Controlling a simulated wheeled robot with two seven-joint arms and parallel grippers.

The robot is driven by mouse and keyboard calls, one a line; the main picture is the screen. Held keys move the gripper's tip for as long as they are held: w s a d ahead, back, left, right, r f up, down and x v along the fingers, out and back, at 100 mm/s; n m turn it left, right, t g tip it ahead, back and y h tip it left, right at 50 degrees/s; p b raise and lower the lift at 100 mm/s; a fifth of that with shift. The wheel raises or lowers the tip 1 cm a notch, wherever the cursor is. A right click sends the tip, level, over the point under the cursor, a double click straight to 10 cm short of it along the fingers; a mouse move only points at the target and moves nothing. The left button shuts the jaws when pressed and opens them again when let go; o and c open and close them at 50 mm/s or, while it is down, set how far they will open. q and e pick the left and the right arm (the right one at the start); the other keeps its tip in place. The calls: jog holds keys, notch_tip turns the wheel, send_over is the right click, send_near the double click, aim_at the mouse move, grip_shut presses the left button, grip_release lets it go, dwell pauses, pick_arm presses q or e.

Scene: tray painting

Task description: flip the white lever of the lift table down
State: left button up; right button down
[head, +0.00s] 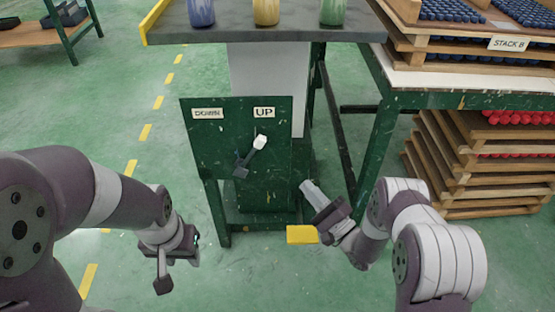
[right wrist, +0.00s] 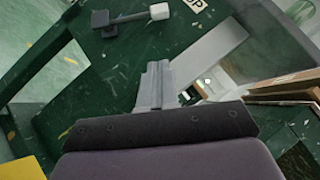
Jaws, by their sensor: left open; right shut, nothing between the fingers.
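The lever (head: 251,155) has a white knob and a dark pivot block, and sits on the dark green front panel (head: 200,150) of the lift table. It tilts up and to the right, its knob under the "UP" label (head: 264,112). The "DOWN" label (head: 207,114) is to the left. My right gripper (head: 307,188) is shut and empty, to the lower right of the lever and apart from it. In the right wrist view the lever (right wrist: 130,18) lies beyond the shut fingers (right wrist: 153,85). My left gripper (head: 178,262) is open and empty, low at the left.
The grey tabletop (head: 300,35) above the panel carries blue, yellow and green jars. A green bench with wooden trays (head: 480,60) marked "STACK B" stands at the right, with stacked trays of red items below. A yellow patch (head: 302,234) lies near my right gripper.

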aim_at(252, 153)
jog(key=b+x, duration=0.1)
jog(key=x, duration=0.3)
jog(key=s+a+b+x, duration=0.1)
jog(key=b+x, duration=0.1)
jog(key=x, duration=0.2)
jog(key=s+r+b+x, duration=0.1)
jog(key=x, duration=0.3)
jog(key=shift+w+a, duration=0.3)
jog(key=shift+a, duration=0.35)
